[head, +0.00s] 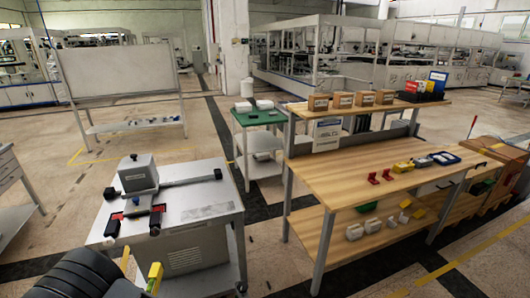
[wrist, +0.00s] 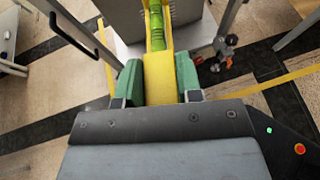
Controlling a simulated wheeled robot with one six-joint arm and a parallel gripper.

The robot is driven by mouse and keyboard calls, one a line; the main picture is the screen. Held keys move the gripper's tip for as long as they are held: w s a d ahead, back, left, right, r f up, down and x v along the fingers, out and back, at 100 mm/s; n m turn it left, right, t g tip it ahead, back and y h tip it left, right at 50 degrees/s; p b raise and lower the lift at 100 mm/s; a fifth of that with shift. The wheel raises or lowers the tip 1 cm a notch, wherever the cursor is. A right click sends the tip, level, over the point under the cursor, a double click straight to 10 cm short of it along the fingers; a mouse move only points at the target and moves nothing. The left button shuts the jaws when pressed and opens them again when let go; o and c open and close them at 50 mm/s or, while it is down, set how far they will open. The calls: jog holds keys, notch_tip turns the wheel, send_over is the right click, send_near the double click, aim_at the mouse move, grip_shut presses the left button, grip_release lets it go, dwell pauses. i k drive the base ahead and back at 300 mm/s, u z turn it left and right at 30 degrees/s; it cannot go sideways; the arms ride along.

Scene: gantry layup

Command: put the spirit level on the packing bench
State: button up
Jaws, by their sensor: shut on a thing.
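The spirit level (wrist: 158,78) is a yellow bar with a green vial. In the wrist view it sits between the green pads of my gripper (wrist: 159,84), which is shut on it. Its far end runs toward the top of the picture. In the head view a yellow part of the level (head: 154,273) shows at the bottom left, beside my dark arm; the rest is hidden or out of frame. The wooden packing bench (head: 330,182) stands at the right, apart from my gripper. Its top is bare at the front left.
A grey metal cart (head: 205,212) with a grey box (head: 137,173) and tools stands between my arm and the bench. Red brackets (head: 380,176), small yellow and blue items and a blue tray (head: 444,158) lie on the bench. Cardboard boxes (head: 342,100) line its upper shelf.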

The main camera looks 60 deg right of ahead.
aim_at(343, 190)
jog(key=u, duration=2.25)
jog(key=k, duration=2.2)
jog(key=z, duration=1)
